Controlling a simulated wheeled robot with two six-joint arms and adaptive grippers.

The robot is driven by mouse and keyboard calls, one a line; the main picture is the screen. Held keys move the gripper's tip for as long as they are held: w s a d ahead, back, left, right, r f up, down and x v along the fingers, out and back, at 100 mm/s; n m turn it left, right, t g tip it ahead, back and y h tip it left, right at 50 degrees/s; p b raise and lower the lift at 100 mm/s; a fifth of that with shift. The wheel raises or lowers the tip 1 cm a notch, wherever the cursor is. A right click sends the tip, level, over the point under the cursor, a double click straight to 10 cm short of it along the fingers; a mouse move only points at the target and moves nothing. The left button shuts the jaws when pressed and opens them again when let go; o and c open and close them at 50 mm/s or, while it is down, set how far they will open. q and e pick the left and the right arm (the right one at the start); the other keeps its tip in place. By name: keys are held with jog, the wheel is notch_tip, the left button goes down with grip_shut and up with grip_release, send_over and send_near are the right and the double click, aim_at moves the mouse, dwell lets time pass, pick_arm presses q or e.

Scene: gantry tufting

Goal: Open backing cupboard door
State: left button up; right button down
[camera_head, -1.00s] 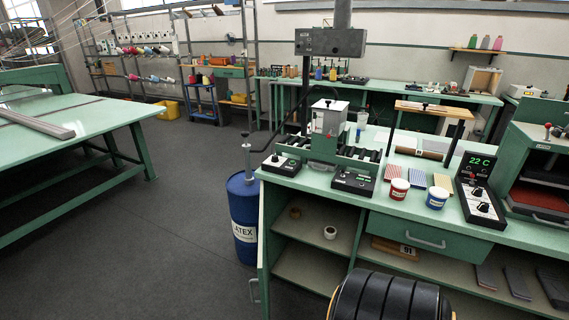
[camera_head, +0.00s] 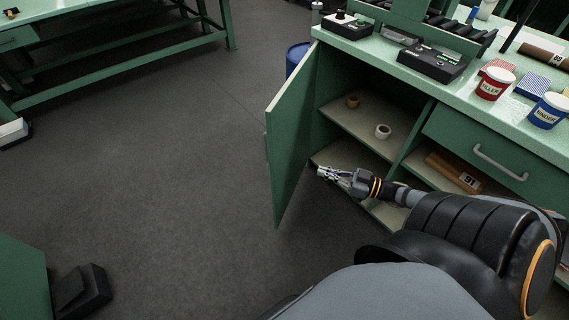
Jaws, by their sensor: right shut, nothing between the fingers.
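The green cupboard door (camera_head: 291,142) stands swung open to the left, away from the cupboard under the bench. My right gripper (camera_head: 324,172) is shut and empty, in front of the cupboard opening and right of the door's inner face. I see a gap between its fingertips and the door in the picture. The door's outer face and most of its handle are hidden. My left gripper is not in view.
A green drawer (camera_head: 487,149) with a grey handle sits right of the opening, above a brown box marked 91 (camera_head: 454,172). A red cup (camera_head: 493,83) and a blue cup (camera_head: 549,110) stand on the benchtop. A blue barrel (camera_head: 296,57) stands behind the door.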

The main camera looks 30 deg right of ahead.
send_near(275, 157)
jog(key=b+x, duration=0.2)
jog(key=x, duration=0.4)
jog(key=shift+r+b, duration=0.1)
jog(key=shift+b, duration=0.25)
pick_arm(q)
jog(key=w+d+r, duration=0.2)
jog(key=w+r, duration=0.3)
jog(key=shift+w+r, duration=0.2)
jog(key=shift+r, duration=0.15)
pick_arm(e)
jog(key=shift+w+a, duration=0.3)
jog(key=shift+w, duration=0.05)
jog(key=shift+r, duration=0.1)
